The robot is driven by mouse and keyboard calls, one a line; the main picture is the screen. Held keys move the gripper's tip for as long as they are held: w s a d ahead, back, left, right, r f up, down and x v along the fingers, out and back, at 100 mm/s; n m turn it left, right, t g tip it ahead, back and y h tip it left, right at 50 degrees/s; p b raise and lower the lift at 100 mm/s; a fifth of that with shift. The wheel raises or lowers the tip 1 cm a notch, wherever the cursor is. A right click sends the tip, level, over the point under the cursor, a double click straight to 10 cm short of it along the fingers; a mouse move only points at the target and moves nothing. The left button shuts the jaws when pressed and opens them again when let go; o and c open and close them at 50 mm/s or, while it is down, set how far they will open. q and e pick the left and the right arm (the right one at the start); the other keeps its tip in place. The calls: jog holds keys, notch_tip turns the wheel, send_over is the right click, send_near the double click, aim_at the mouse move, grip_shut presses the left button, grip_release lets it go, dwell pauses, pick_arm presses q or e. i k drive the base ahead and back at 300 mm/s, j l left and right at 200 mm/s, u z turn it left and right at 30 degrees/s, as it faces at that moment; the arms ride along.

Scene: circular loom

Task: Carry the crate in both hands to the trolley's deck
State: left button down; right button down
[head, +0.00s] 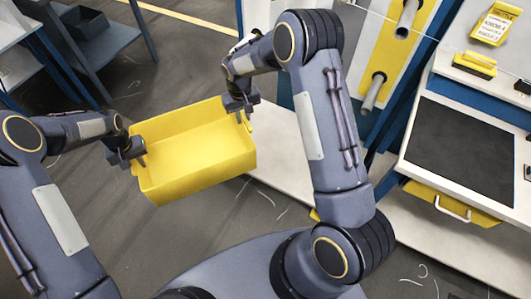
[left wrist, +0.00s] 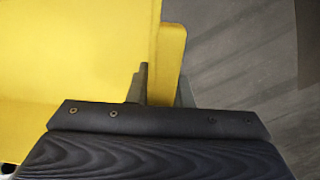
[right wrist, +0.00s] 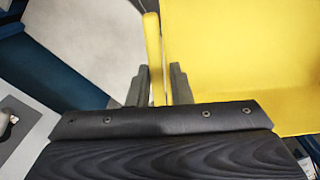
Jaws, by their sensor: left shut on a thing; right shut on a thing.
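The yellow crate (head: 197,160) is empty and hangs above the dark floor in the head view, tilted in the picture. My left gripper (head: 137,160) is shut on the crate's left end wall. In the left wrist view the crate (left wrist: 80,60) fills the left side, with its wall between the fingers (left wrist: 160,88). My right gripper (head: 240,112) is shut on the opposite end wall. In the right wrist view the crate (right wrist: 240,60) is on the right, its wall between the fingers (right wrist: 159,85). I cannot make out the trolley with certainty.
A blue-framed bench with a dark mat (head: 462,150) and a yellow drawer (head: 450,205) stands at right. A panel with grey pegs (head: 373,92) stands behind my right arm. A grey table with a dark bin (head: 86,22) is at upper left. Open floor (head: 190,75) lies beyond the crate.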

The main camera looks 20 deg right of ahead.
aim_at(279, 160)
jog(key=i+j+z, duration=0.1)
jog(key=z, duration=0.25)
jog(key=i+j+z, duration=0.45)
jog(key=z, duration=0.25)
jog(key=i+j+z, duration=0.2)
jog(key=z, duration=0.15)
jog(key=i+j+z, duration=0.25)
jog(key=z, duration=0.15)
